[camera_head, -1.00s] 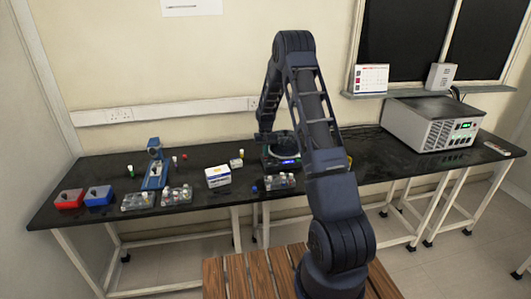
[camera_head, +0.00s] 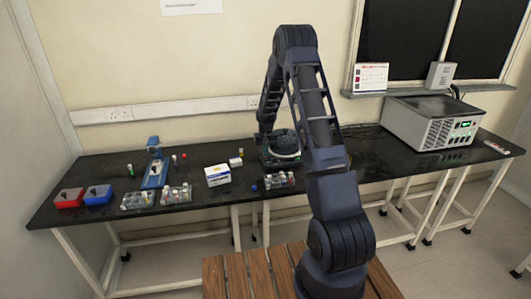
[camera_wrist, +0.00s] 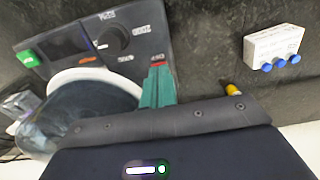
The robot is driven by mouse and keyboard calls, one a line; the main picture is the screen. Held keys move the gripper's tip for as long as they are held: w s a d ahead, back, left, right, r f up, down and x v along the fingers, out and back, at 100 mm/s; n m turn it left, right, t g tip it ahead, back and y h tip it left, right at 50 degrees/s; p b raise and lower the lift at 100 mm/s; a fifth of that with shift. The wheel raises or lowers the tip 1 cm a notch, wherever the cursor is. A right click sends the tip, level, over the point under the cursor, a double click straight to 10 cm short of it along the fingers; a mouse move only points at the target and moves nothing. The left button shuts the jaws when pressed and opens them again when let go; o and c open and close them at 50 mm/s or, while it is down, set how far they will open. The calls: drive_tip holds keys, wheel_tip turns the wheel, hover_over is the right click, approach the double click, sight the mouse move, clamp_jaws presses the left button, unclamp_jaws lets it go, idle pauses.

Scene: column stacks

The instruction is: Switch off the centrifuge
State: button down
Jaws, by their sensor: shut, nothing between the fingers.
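The centrifuge (camera_head: 284,158) stands on the black bench, partly hidden behind my arm in the head view. The wrist view shows its panel with a dark display (camera_wrist: 62,42), a black knob (camera_wrist: 113,39) and a green button (camera_wrist: 28,58). Its round, see-through lid with a white rim (camera_wrist: 85,78) lies beside the panel. A small red part (camera_wrist: 157,64) shows at the panel's edge. My gripper (camera_wrist: 158,82) is shut and empty, its green fingers right at this red part. Whether they touch it, I cannot tell.
A white box with blue caps (camera_wrist: 275,45) and a yellow-capped tube (camera_wrist: 233,90) lie near my gripper. Tube racks (camera_head: 278,181), a white-blue carton (camera_head: 218,176) and a blue stand (camera_head: 154,172) are on the bench. A large grey unit (camera_head: 432,122) stands at right.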

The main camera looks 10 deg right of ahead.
drive_tip(key=shift+s+a+f, duration=0.1)
drive_tip(key=shift+s+f, duration=0.3)
drive_tip(key=shift+f, duration=0.25)
drive_tip(key=shift+w+r, duration=0.2)
drive_tip(key=shift+w, duration=0.65)
drive_tip(key=shift+r, duration=0.35)
wheel_tip(320, 180, up, 14)
drive_tip(key=shift+s, duration=0.3)
drive_tip(key=shift+r, duration=0.1)
